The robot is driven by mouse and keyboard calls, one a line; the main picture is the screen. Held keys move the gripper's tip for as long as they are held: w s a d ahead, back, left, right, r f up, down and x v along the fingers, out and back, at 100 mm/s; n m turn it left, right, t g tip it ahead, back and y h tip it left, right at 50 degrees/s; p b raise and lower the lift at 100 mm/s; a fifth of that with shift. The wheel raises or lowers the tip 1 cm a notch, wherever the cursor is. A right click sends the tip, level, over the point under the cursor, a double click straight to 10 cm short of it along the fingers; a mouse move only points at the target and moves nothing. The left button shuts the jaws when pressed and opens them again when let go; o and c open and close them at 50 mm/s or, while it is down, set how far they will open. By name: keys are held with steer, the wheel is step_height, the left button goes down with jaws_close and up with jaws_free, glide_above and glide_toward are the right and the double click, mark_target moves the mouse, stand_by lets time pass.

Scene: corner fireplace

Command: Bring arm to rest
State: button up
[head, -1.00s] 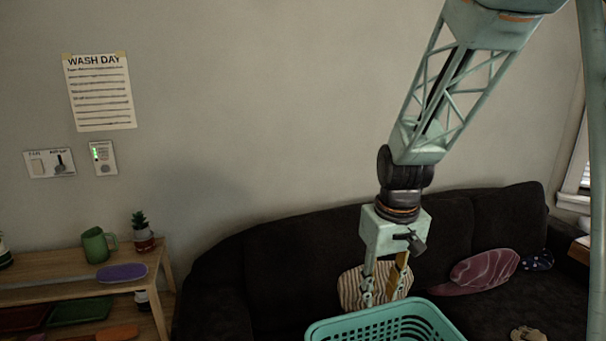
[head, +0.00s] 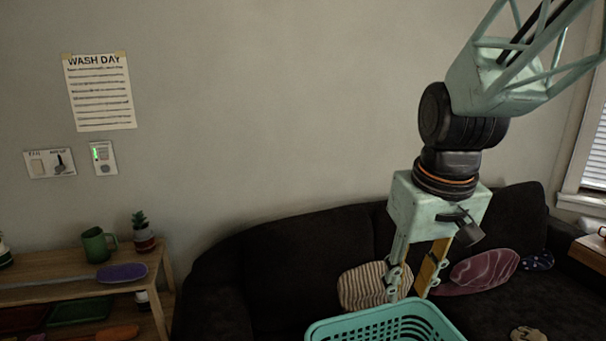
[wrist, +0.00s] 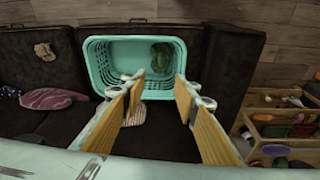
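My gripper (head: 411,287) hangs pointing down above the near side of the dark sofa, behind and over the teal basket in the head view. In the wrist view my gripper (wrist: 158,84) has its two yellow-padded fingers wide apart with nothing between them. The teal laundry basket (head: 340,326) stands in front of the sofa seat at the bottom of the head view. In the wrist view the basket (wrist: 97,72) holds a crumpled green item (wrist: 160,55).
The dark sofa (head: 290,262) carries a striped cushion (head: 362,287), a pink patterned cushion (head: 482,270) and a dark dotted item (head: 538,261). A wooden shelf (head: 60,278) with a green mug (head: 96,245) stands left. The wall above the sofa is clear.

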steer(key=s+r+m+t, duration=0.1)
steer(key=s+r, duration=0.3)
steer(key=s, duration=0.7)
steer(key=s+d+r, duration=0.1)
steer(key=s+r, duration=0.2)
steer(key=s, duration=0.8)
steer(key=shift+r+m+t, duration=0.4)
steer(key=shift+d, duration=0.1)
stand_by(1.2)
